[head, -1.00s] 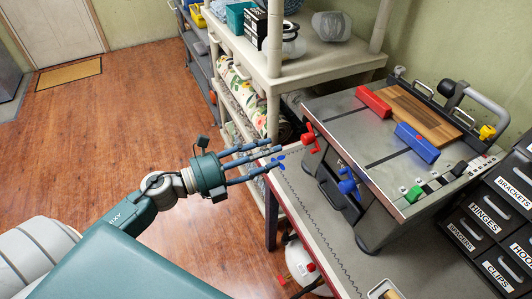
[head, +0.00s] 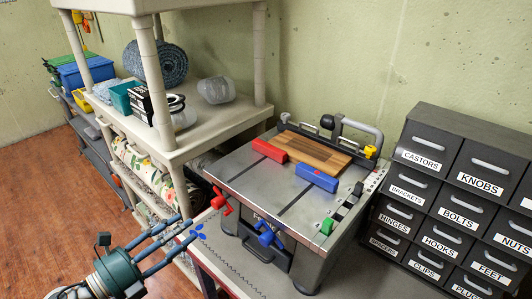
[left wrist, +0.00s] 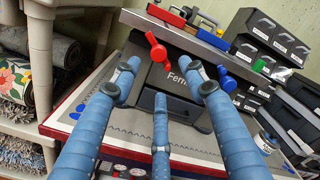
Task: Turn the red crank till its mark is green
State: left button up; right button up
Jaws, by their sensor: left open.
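The red crank (head: 221,201) sticks out from the front left of a grey bench machine (head: 240,170). In the left wrist view the red crank (left wrist: 157,50) shows ahead, between and above the fingertips. My left gripper (head: 190,228) is open and empty, its three blue fingers pointing toward the machine, short of the red crank and lower left of it. It also shows in the left wrist view (left wrist: 163,76). A blue crank (head: 268,235) sits right of the red one. I cannot make out a mark on the red crank. My right gripper is not in view.
On the machine top are a red block (head: 270,150), a blue block (head: 316,178), a wooden board (head: 312,152) and a green block (head: 327,226). Labelled drawers (head: 440,190) stand at the right. A cream shelf (head: 215,125) stands behind at the left.

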aim_at(214, 206)
pick_arm(q)
jog(key=w+d+n+p, duration=0.1)
jog(key=w+n+p, duration=0.1)
jog(key=n, duration=0.6)
jog(key=w+d+n+p, duration=0.2)
jog(key=n, duration=0.6)
jog(key=w+d+n+p, duration=0.2)
jog(key=w+n, duration=0.1)
jog(key=n, duration=0.5)
jog(key=shift+d+r+t+y, duration=0.1)
jog(key=shift+d+t+y, duration=0.15)
jog(key=shift+t+y, duration=0.05)
jog(key=shift+w+d, duration=0.35)
jog(key=shift+w, duration=0.1)
grip_shut()
